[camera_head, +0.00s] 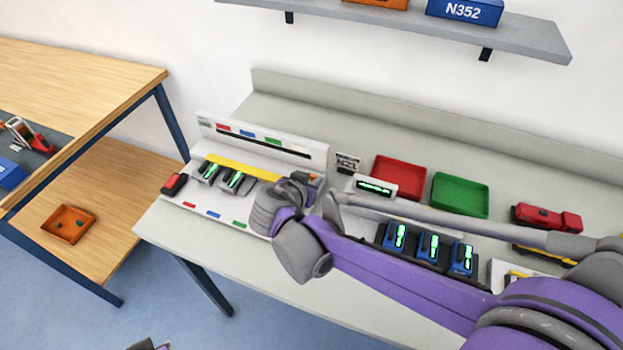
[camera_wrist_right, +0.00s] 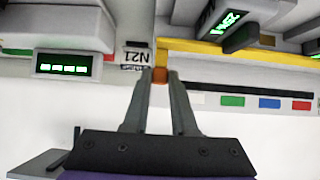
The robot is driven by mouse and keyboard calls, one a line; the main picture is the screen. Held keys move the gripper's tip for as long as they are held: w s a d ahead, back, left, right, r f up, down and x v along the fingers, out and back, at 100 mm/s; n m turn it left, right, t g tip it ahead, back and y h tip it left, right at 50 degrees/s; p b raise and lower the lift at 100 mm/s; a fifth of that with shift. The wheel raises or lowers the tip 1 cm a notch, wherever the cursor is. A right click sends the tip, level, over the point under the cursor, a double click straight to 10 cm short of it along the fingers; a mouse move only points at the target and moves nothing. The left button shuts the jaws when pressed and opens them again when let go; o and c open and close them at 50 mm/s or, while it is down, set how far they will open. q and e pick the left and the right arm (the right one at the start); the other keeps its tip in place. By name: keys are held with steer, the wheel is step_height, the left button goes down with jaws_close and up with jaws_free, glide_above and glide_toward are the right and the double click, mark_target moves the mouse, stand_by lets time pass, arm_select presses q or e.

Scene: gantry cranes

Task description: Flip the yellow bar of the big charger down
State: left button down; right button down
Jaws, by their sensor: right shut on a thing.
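The big charger (camera_head: 290,148) is a white unit on the grey bench, with a low back panel carrying red, blue and green marks. Its yellow bar (camera_head: 240,167) runs across above the dark devices with green displays (camera_head: 232,182). In the right wrist view the yellow bar (camera_wrist_right: 240,52) ends at an orange piece (camera_wrist_right: 160,90) between my fingertips. My right gripper (camera_head: 312,188) is at the bar's right end, shut on this orange end piece (camera_wrist_right: 160,74). The gripper and arm hide part of the charger's right side.
Right of the charger are a small display box (camera_head: 374,187), a red tray (camera_head: 399,177) and a green tray (camera_head: 460,194). Blue devices (camera_head: 430,245) stand behind my right arm. A red-black device (camera_head: 174,184) lies at the charger's left. A shelf (camera_head: 400,22) hangs above.

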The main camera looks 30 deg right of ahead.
steer(key=c, duration=0.7)
jaws_free()
steer(key=p+v, duration=0.1)
steer(key=v, duration=1)
steer(key=shift+w, duration=0.1)
steer(key=shift+f, duration=0.1)
